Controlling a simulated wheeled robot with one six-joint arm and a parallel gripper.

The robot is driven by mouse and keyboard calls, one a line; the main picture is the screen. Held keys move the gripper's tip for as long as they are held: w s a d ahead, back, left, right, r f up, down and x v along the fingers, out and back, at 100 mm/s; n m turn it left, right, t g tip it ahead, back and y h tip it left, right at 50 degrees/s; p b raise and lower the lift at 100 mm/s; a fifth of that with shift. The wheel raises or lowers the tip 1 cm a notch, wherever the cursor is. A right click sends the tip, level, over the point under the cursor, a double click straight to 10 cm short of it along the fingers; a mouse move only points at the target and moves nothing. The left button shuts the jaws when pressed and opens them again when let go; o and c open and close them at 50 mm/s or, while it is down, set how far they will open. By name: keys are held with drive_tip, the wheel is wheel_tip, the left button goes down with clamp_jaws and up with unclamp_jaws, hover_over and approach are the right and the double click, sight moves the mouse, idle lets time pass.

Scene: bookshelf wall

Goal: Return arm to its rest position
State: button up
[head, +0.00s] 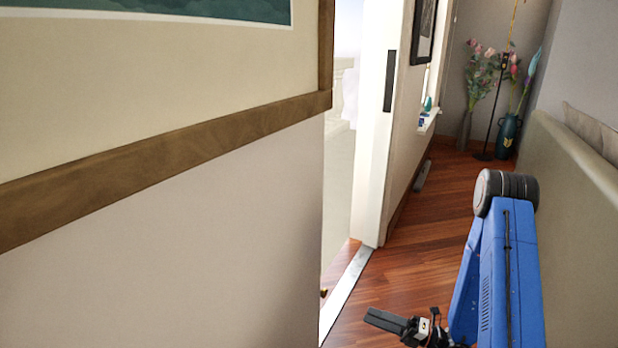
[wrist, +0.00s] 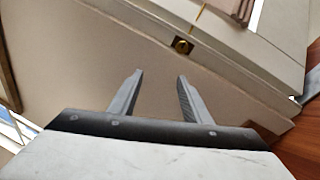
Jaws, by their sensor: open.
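My gripper (wrist: 160,76) shows in the wrist view with its two grey fingers apart and nothing between them. Beyond the fingers is a pale flat surface. In the head view my blue arm stands at the lower right, bent at a dark joint. The dark wrist end of the arm (head: 400,324) is low at the bottom edge of the head view, over the wooden floor. The fingertips cannot be made out clearly there.
A pale wall (head: 160,230) with a brown wooden rail (head: 150,150) fills the left. A white door frame (head: 374,150) and doorway stand beside it. A beige sofa back (head: 570,170) is at the right. Vases with flowers (head: 508,135) stand far back.

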drive_tip(key=s+a+r+n+g+h, duration=0.35)
drive_tip(key=s+r+n+g, duration=0.25)
drive_tip(key=s+r+n, duration=0.4)
drive_tip(key=s+a+r+n+g+h, duration=0.2)
drive_tip(key=s+r+n+g+h, duration=0.25)
drive_tip(key=s+r+n, duration=0.5)
drive_tip(key=s+d+r+n+t+h, duration=0.7)
drive_tip(key=d+r+n+h, duration=0.3)
drive_tip(key=n, duration=0.7)
drive_tip(key=shift+s+d+r+t, duration=0.35)
drive_tip(key=shift+d+t, duration=0.3)
drive_tip(key=shift+d, duration=0.5)
